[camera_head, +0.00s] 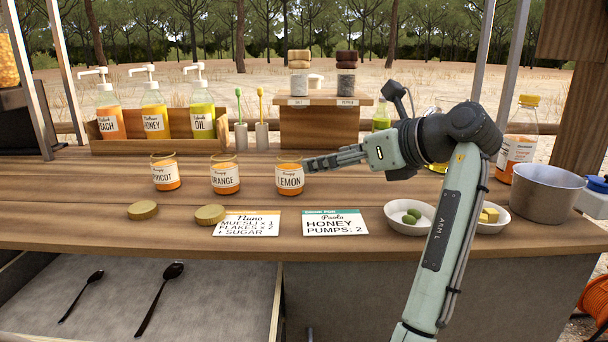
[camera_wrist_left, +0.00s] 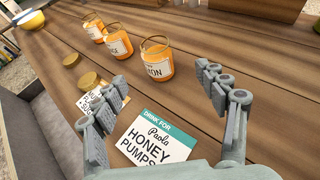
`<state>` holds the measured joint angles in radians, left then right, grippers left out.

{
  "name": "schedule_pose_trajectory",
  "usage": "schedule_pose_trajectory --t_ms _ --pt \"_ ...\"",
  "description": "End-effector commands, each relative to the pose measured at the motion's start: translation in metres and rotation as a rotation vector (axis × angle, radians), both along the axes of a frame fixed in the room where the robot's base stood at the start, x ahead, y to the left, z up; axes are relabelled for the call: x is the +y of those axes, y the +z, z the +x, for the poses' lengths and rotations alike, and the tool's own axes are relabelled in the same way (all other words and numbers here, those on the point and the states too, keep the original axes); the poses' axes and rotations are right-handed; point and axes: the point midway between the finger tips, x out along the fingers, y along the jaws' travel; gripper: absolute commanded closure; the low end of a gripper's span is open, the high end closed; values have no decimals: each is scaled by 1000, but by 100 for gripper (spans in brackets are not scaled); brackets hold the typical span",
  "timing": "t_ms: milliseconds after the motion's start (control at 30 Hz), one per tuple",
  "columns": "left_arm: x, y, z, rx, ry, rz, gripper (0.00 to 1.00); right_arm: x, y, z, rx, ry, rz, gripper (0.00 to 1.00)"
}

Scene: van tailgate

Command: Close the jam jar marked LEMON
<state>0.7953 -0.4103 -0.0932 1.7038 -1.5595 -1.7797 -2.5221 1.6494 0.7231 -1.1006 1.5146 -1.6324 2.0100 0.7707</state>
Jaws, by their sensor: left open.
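The LEMON jar (camera_head: 289,178) is a small glass jar with orange contents, upright on the counter. It has no lid on and also shows in the left wrist view (camera_wrist_left: 156,66). My left gripper (camera_head: 314,163) is just right of it in the head view, pointing left. In the left wrist view my left gripper (camera_wrist_left: 162,76) is open and empty, with the jar beyond the fingertips. Two gold lids lie flat near the counter's front: one left (camera_head: 142,210), one right (camera_head: 210,214). Which jar each fits I cannot tell. My right gripper is not in view.
An ORANGE jar (camera_head: 225,178) and an APRICOT jar (camera_head: 165,175), both lidless, stand left of the LEMON jar. A Nuno card (camera_head: 246,226) and a HONEY card (camera_head: 335,222) lie in front. Bowls stand at right; pump bottles stand behind.

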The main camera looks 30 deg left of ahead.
Motion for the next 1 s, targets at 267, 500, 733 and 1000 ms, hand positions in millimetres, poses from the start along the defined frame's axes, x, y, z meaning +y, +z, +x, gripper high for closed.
schedule_pose_trajectory --t_ms 267,500,733,1000 --pt "41 -20 9 1 2 -2 28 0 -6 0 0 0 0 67" --pt "58 -25 14 -1 1 0 28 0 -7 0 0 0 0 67" --pt "58 -25 14 0 1 0 28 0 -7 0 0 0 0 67" --pt "85 -39 16 1 2 -3 28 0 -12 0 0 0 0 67"
